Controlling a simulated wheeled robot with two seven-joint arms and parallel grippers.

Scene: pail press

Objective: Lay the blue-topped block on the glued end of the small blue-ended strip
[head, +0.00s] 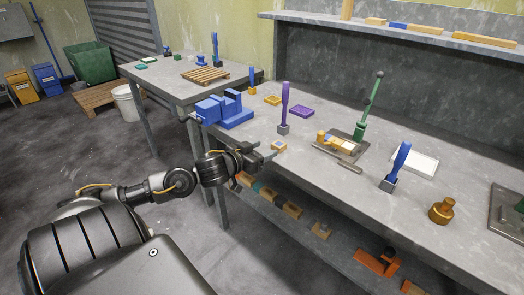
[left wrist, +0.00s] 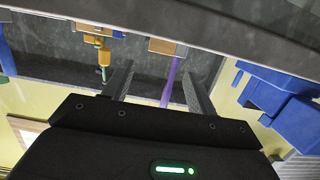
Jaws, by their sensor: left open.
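My left gripper (head: 268,157) is open and empty at the front edge of the bench. A small wooden block (head: 279,147) with a pale top lies just beyond its fingertips; I cannot tell whether that top is blue. In the left wrist view, a wooden piece (left wrist: 165,46) shows beyond and between the open fingers (left wrist: 158,88), apart from them. A pale wooden strip (head: 345,145) with a small blue patch lies in the metal jig, beside a yellow clamp (head: 323,137). Glue on it is too small to make out. My right gripper is not in view.
A blue vise (head: 222,108) stands left of the block. A purple-handled tool (head: 285,108) stands behind it. A green lever (head: 370,105) rises behind the jig. A blue-handled tool (head: 397,165) and brass weight (head: 441,210) stand to the right. The shelf below holds several wooden pieces.

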